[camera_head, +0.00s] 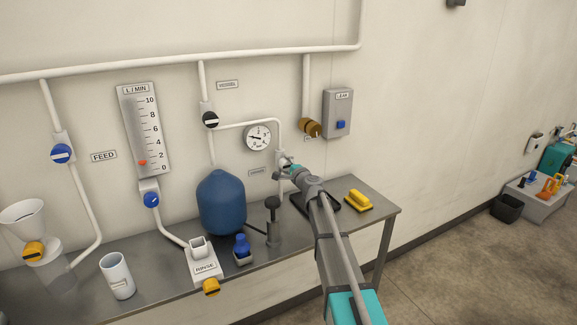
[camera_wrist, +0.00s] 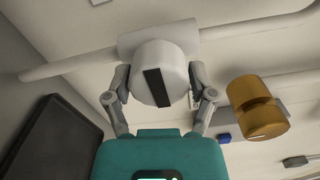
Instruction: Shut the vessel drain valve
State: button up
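A white round valve knob with a black bar (camera_wrist: 158,85) sits on a white pipe in the wrist view. The bar runs across the line of the pipe. My gripper (camera_wrist: 160,82) has one finger on each side of the knob; whether they touch it is hard to tell. In the head view my gripper (camera_head: 288,167) is at the lower end of the pipe right of the gauge, hiding most of this knob. The label beside it (camera_head: 257,171) is too small to read. The blue vessel (camera_head: 221,205) stands on the bench to the left.
A brass-coloured knob (camera_wrist: 258,108) is close on the right, also in the head view (camera_head: 311,128). A black-and-white valve (camera_head: 210,120) and a gauge (camera_head: 257,137) are on the wall. A yellow-handled block (camera_head: 358,199) lies on the metal bench (camera_head: 378,210).

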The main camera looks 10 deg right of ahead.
jog(key=shift+o, duration=1.2)
jog(key=shift+s+a, duration=0.1)
jog(key=v, duration=1.2)
